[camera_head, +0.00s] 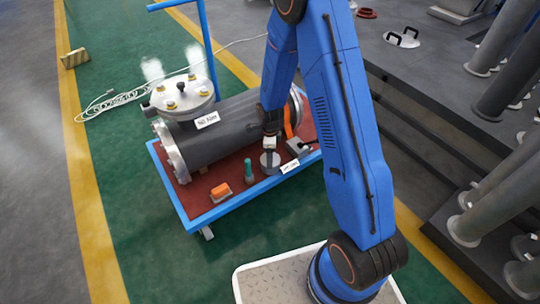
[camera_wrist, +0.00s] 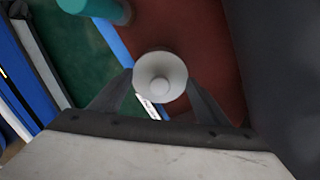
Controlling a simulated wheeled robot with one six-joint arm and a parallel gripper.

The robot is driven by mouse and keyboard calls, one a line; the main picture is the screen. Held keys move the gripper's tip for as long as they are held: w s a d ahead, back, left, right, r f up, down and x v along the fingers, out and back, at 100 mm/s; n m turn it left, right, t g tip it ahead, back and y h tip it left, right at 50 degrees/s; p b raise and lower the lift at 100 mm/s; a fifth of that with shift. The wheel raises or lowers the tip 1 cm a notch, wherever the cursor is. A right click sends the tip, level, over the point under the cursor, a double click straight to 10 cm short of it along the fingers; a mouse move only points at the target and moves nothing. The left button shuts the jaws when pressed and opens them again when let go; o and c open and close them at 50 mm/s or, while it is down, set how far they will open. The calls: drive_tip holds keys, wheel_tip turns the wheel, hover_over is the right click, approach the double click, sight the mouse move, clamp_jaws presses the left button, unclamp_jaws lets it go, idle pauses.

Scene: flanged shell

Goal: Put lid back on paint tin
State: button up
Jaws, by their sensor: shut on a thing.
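The paint tin (camera_head: 270,166) is a small grey cylinder standing on the red top of the cart. My gripper (camera_head: 270,150) points down just above it. In the wrist view, my gripper (camera_wrist: 160,80) has its two dark fingers on either side of a pale round lid (camera_wrist: 160,66) with a raised centre, and is shut on it. The tin is hidden behind the lid in the wrist view. I cannot tell whether the lid touches the tin's rim.
A green bottle-like object (camera_head: 249,170) stands close left of the tin, and an orange block (camera_head: 220,190) lies farther left. A white label (camera_head: 290,166) is at the right. The large grey flanged shell (camera_head: 215,135) lies behind. The cart has a blue edge (camera_head: 255,195).

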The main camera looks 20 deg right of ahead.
drive_tip(key=o, duration=1.3)
drive_tip(key=shift+o, duration=0.2)
drive_tip(key=shift+r, duration=3.5)
clamp_jaws()
